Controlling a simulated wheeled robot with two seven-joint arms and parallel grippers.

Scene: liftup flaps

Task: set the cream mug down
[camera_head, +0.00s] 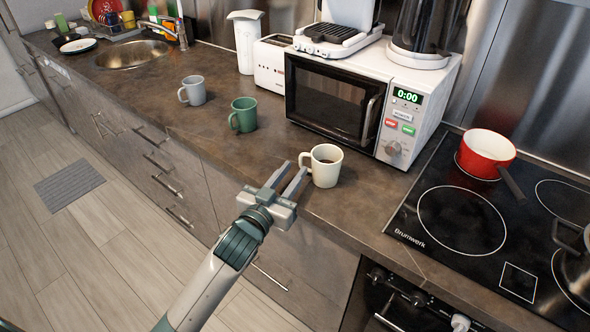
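The cream mug (326,167) is upright on the brown countertop (240,152), near its front edge and in front of the microwave. My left gripper (291,169) is just left of the mug, over the counter's front edge. Its two fingers are apart with a gap between them, and the mug's body is outside that gap. The right fingertip is close to the handle; I cannot tell whether they touch. My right gripper is not in view.
A green mug (243,115) and a grey mug (193,91) stand further left. The microwave (335,101) is behind the cream mug. A black cooktop (440,228) with a red pan (484,152) is to the right. Counter around the cream mug's front and right is clear.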

